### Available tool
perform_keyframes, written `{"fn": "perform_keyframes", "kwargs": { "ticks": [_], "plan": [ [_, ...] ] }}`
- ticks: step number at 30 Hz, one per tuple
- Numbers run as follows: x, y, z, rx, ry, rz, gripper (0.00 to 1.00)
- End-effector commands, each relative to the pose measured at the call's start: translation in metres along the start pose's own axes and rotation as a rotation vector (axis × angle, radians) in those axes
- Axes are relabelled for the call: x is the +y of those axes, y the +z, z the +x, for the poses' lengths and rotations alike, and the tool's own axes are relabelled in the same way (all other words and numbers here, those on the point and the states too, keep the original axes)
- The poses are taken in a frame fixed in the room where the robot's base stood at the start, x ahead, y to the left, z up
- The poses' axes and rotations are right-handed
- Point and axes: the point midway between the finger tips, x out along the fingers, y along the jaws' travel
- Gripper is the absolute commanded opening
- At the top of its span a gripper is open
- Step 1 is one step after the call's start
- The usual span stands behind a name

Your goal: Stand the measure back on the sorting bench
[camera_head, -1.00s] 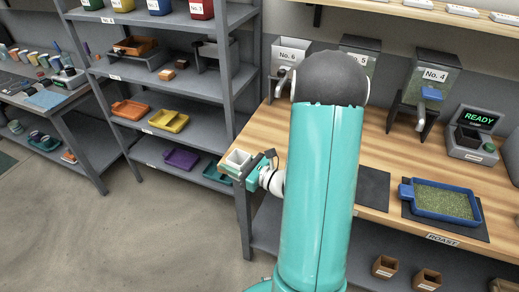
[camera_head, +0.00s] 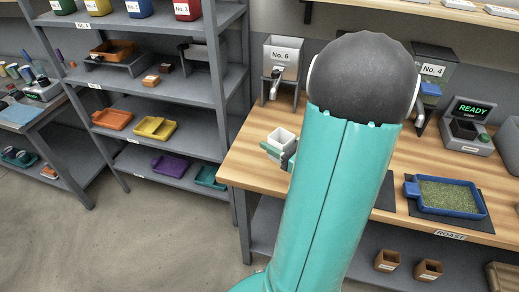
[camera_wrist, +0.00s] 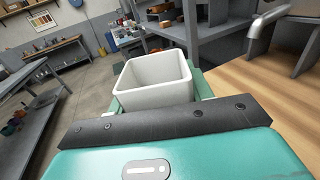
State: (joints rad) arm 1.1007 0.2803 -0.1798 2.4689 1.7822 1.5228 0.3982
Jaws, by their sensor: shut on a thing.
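The measure is a white, square, open-topped cup (camera_head: 282,137), upright and apparently empty. My gripper (camera_head: 276,150) is shut on it near the left end of a wood-topped bench (camera_head: 247,163). In the wrist view the measure (camera_wrist: 153,80) sits between teal fingers, just beyond the dark gripper edge. Its lower part is hidden there, and I cannot tell how high it is above the wood. A grey table (camera_head: 32,117) with cups and a scale-like device stands at the far left; no readable label shows which bench is the sorting bench.
The No. 6 hopper (camera_head: 282,56) stands behind the measure. A blue tray of green beans (camera_head: 447,197) and a READY device (camera_head: 468,128) are at the right. A grey shelf rack (camera_head: 150,92) with coloured trays stands left of the bench, with open floor (camera_head: 150,235) in front.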

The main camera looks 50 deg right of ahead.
Motion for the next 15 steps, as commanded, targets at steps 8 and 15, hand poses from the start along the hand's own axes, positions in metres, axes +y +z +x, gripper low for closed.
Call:
{"fn": "perform_keyframes", "kwargs": {
  "ticks": [8,15],
  "plan": [
    [-0.028,-0.031,0.057,0.001,0.004,0.004,0.19],
    [-0.041,-0.068,0.086,0.001,0.003,0.003,0.19]
  ]
}}
